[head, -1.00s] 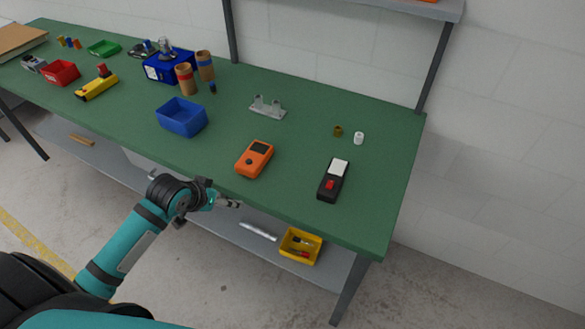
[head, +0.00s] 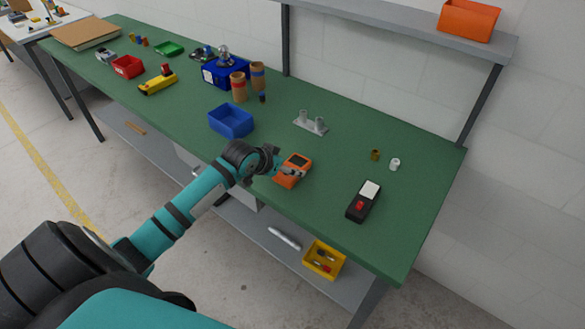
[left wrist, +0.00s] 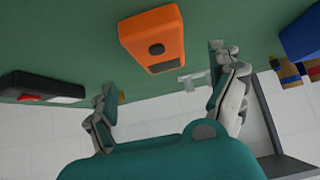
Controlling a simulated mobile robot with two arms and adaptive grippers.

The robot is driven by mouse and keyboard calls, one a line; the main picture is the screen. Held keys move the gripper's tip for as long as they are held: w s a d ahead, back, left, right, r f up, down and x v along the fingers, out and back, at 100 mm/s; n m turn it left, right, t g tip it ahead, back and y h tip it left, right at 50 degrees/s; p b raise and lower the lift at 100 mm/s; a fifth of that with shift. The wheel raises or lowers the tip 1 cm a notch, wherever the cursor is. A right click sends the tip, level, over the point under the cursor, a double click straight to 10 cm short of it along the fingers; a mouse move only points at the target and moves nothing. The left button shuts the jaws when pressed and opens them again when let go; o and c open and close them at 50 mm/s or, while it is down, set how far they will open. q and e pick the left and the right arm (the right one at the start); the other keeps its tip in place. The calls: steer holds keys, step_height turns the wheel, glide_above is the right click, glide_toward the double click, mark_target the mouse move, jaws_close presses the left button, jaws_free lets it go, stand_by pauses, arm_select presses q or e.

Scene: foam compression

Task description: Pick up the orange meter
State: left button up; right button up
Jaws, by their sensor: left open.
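The orange meter (head: 288,181) lies on the green bench top near the front edge, partly hidden behind my left gripper in the head view. My left gripper (head: 290,172) is over the meter in that view. In the left wrist view the meter (left wrist: 153,32) shows its orange body, a dark round knob and a dark screen. My left gripper (left wrist: 162,75) has its two fingers spread wide there, one on each side of the picture, with nothing between them. The meter appears beyond the fingertips; I cannot tell the exact gap. My right gripper is not in view.
A black device with a red button (head: 363,202) lies right of the meter. A blue bin (head: 231,121) stands to its left, and a grey bracket (head: 311,123) behind it. Small brown (head: 375,155) and white (head: 395,164) cylinders stand at the right. Green surface around the meter is clear.

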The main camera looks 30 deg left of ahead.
mark_target(296, 161)
arm_select(q)
steer(key=shift+w+f, duration=0.3)
steer(key=shift+f, duration=0.05)
steer(key=shift+w+f+p, duration=0.25)
steer(key=shift+p, duration=0.1)
steer(key=x, duration=0.3)
steer(key=shift+a+f+p, duration=0.15)
steer(key=shift+f+p, duration=0.1)
steer(key=shift+p, duration=0.15)
steer(key=shift+w+f, duration=0.35)
steer(key=shift+f, duration=0.05)
steer(key=c, duration=1.1)
steer(key=shift+r, duration=0.1)
steer(key=c, duration=0.3)
